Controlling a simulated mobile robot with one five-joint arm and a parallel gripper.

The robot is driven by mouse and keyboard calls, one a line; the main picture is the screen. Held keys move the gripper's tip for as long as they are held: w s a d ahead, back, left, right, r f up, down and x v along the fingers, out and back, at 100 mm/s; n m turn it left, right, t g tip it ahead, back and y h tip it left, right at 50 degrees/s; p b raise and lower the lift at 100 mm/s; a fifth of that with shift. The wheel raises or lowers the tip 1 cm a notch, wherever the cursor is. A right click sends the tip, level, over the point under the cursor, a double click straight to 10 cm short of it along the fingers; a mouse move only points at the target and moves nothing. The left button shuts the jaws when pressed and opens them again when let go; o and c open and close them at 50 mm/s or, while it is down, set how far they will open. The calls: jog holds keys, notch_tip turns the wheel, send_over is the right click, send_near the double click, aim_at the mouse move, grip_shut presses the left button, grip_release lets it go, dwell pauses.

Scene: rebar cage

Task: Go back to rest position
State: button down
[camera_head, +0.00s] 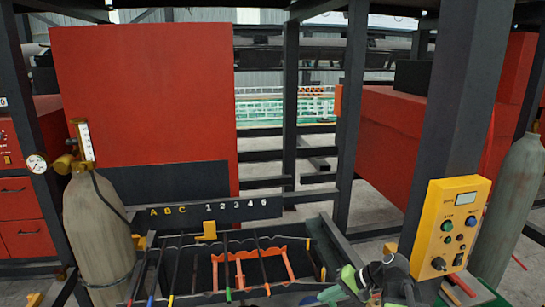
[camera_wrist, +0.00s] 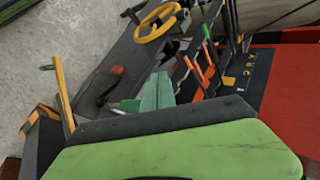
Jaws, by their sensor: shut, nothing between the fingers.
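My gripper (camera_head: 332,294) shows at the bottom of the head view, right of centre, beside the right end of the rack of rods. Its green fingers are together with nothing between them; they also show in the wrist view (camera_wrist: 157,93). The green and black arm parts behind it are mine. The rack (camera_head: 318,232) holds several thin rods with coloured ends, set among orange notched holders (camera_head: 288,263). A dark plate marked A B C and 1 2 3 4 5 (camera_head: 225,209) stands behind the rack.
A yellow control box (camera_head: 450,228) is mounted on a dark post right of my gripper. Grey gas cylinders stand at left (camera_head: 97,225) and right (camera_head: 508,205). A large red panel (camera_head: 145,95) rises behind.

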jog(key=s+a+f+n+g+h, duration=0.3)
jog(key=s+a+f+n+h, duration=0.15)
jog(key=a+f, duration=0.4)
jog(key=s+d+h, duration=0.1)
jog(key=d+h, duration=0.3)
jog(key=d, duration=0.2)
jog(key=shift+s+r+b, duration=0.15)
jog(key=shift+s+b, duration=0.2)
jog(key=shift+s, duration=0.05)
jog(key=shift+d, duration=0.1)
